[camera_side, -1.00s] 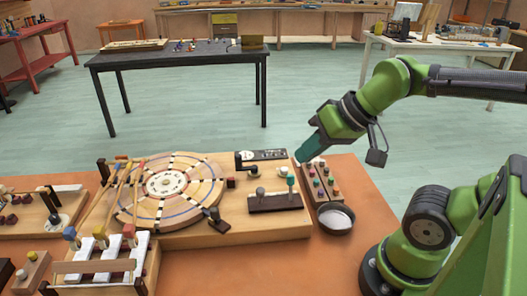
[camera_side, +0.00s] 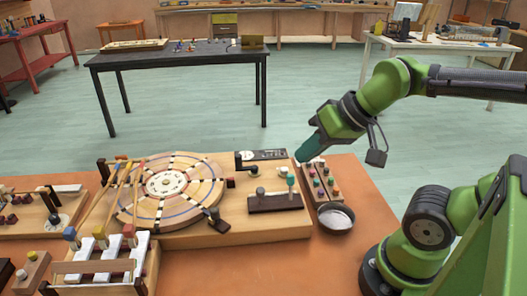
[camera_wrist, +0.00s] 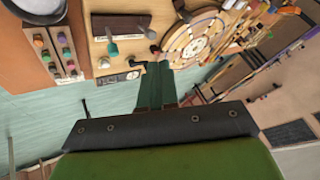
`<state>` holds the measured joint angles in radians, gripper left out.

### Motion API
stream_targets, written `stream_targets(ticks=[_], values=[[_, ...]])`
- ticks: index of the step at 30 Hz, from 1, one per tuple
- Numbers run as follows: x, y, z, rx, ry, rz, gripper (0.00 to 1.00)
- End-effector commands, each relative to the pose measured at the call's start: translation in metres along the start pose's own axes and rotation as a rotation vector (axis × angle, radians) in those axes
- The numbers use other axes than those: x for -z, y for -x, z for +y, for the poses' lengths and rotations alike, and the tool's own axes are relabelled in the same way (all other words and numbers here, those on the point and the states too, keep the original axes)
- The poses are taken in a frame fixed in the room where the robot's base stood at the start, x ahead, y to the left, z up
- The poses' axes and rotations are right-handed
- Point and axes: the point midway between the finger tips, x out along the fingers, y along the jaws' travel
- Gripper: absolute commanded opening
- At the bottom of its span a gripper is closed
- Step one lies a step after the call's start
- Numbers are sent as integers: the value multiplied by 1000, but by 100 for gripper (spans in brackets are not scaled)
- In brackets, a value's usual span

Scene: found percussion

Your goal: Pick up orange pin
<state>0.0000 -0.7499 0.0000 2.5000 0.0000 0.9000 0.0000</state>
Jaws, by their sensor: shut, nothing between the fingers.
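A narrow pin rack (camera_side: 327,198) with several small coloured pins stands at the right of the large board in the side view. It also shows at the upper left of the wrist view (camera_wrist: 60,62). One pin there looks orange (camera_wrist: 46,57), among teal, purple and pale ones; the colours are small and blurred. I cannot tell the orange pin surely in the side view. My gripper (camera_side: 303,157) is above the back end of the rack, apart from it, pointing down and left. In the wrist view its green fingers (camera_wrist: 154,68) are together and empty.
A dark round bowl (camera_side: 335,218) stands in front of the rack. A wooden board with a round disc (camera_side: 205,190) and an upright teal-topped lever (camera_side: 291,181) are to the left. The orange table (camera_side: 368,205) is bare to the right of the rack.

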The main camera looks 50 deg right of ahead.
Motion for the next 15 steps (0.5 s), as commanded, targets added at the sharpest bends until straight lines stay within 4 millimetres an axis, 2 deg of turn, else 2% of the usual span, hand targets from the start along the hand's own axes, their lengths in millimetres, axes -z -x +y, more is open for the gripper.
stream_targets(ticks=[1,10,15], values=[[0,0,0,0,0,0,3],[0,0,0,0,0,0,48],[0,0,0,0,0,0,48]])
